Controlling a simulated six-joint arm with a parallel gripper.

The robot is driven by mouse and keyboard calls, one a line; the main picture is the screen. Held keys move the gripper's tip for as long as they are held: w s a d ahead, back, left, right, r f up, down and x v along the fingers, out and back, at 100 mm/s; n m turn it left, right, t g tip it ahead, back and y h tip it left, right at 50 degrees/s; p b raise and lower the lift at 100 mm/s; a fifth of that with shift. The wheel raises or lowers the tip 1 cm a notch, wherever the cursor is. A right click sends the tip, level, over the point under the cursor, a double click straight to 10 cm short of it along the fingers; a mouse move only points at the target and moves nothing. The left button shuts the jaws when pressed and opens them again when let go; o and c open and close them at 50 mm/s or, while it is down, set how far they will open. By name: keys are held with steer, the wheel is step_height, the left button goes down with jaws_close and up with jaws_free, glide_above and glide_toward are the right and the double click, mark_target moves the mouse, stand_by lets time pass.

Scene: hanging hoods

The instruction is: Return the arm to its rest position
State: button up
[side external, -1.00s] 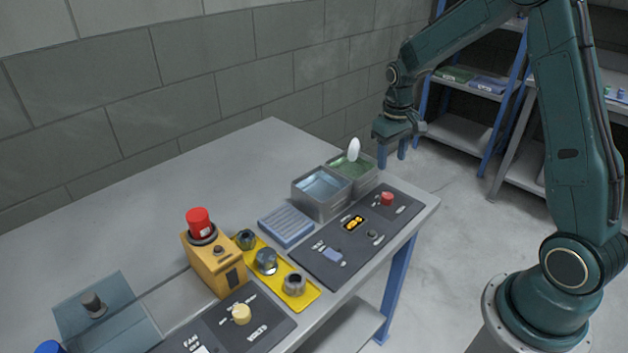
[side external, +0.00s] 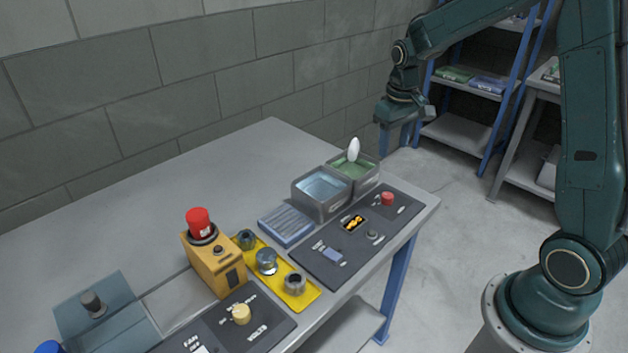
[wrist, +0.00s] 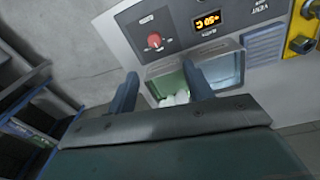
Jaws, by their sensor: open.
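My gripper (side external: 397,132) hangs fingers-down, empty, beyond the far right corner of the bench in the side view. It is above and behind the green-lined bin (side external: 366,185), clear of everything. In the wrist view my gripper (wrist: 160,90) shows its two blue fingers spread apart with nothing between them. A white egg-shaped item (side external: 354,150) stands up in the green-lined bin in the side view.
A bin with pale blue contents (side external: 322,187) adjoins the green one. A dark panel (side external: 325,262) has a red knob (side external: 387,198) and lit display. A yellow tray (side external: 305,296) and an orange box with a red top (side external: 214,265) stand nearer. A shelf rack (side external: 462,137) stands behind.

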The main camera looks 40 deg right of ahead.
steer(key=s+a+r+n+t, duration=0.1)
steer(key=s+a+r+t, duration=0.2)
steer(key=s+a+r, duration=0.7)
steer(key=s+a+r+n+t, duration=0.1)
steer(key=s+a, duration=0.3)
steer(key=s, duration=0.7)
steer(key=shift+s+r+t+y, duration=0.3)
steer(key=shift+r+t, duration=0.3)
steer(key=shift+r, duration=0.2)
